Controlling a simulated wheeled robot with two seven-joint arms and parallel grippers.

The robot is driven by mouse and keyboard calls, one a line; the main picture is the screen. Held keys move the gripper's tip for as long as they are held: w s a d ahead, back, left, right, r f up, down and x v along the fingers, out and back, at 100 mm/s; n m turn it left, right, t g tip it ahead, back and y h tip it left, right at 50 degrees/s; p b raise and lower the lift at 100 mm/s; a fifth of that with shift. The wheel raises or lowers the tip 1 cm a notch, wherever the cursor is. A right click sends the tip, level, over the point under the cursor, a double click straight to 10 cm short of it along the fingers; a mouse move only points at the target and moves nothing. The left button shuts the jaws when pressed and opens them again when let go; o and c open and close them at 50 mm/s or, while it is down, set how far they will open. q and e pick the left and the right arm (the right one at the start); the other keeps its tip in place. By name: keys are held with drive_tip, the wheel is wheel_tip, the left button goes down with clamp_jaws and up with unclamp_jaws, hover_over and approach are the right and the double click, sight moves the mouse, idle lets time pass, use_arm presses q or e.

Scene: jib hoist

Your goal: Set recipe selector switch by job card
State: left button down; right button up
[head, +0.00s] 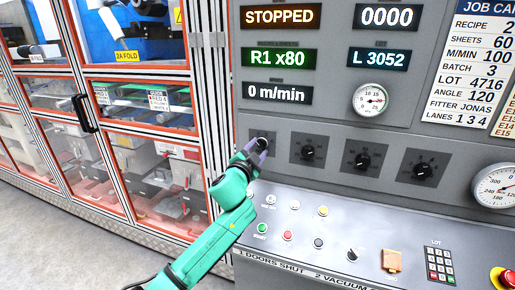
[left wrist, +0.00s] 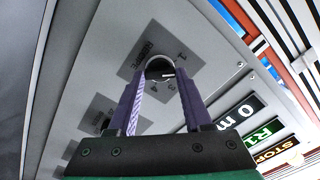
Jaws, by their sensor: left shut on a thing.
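The recipe selector switch (left wrist: 159,69) is a dark round knob on a dark plate, with RECIPE and several numbers printed around it in the left wrist view. My left gripper (head: 261,146) is shut on this knob, the leftmost of the row in the head view. In the left wrist view the two fingers of my left gripper (left wrist: 160,80) reach either side of the knob. Its pointer direction is hard to make out. The job card (head: 483,70) at the upper right reads RECIPE 2. A green display (head: 279,57) reads R1 x80. My right gripper is not in view.
More dark knobs (head: 307,152) continue to the right in the same row. Below is a sloping ledge with push buttons (head: 287,236) and a keypad (head: 439,264). A red emergency button (head: 508,278) sits at the lower right. Glazed machine doors (head: 150,110) stand at left.

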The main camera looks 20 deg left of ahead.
use_arm(q)
drive_tip(key=shift+m+p, duration=0.45)
drive_tip(key=shift+m, duration=1.45)
drive_tip(key=shift+c, duration=1.6)
unclamp_jaws()
drive_tip(key=shift+s, duration=0.1)
drive_tip(key=s+b, duration=0.3)
drive_tip(key=s, duration=1.1)
drive_tip(key=shift+s+a, duration=0.2)
drive_tip(key=shift+a, duration=0.25)
